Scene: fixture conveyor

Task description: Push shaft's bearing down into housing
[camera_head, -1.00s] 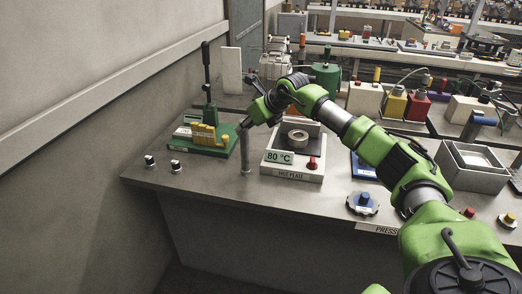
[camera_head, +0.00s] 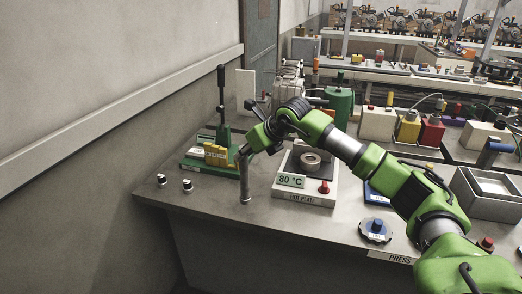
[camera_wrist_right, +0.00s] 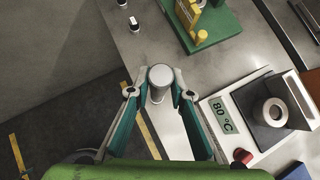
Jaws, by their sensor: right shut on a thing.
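A grey metal shaft (camera_head: 245,182) is upright at the front of the bench, left of the hot plate. My right gripper (camera_head: 246,150) is shut on its upper part. In the right wrist view the round top of the shaft (camera_wrist_right: 160,75) shows between the two fingertips (camera_wrist_right: 158,92). I cannot tell whether its lower end touches the bench. A thick metal ring, which looks like a bearing (camera_head: 310,161), lies on the hot plate (camera_head: 307,196), whose display reads 80 °C. I cannot make out the housing for certain. My left gripper is not in view.
A green fixture (camera_head: 196,167) with yellow blocks and an upright black-handled lever stands behind left. Two small knobs (camera_head: 187,186) sit near the bench's left corner. A wall bounds the left.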

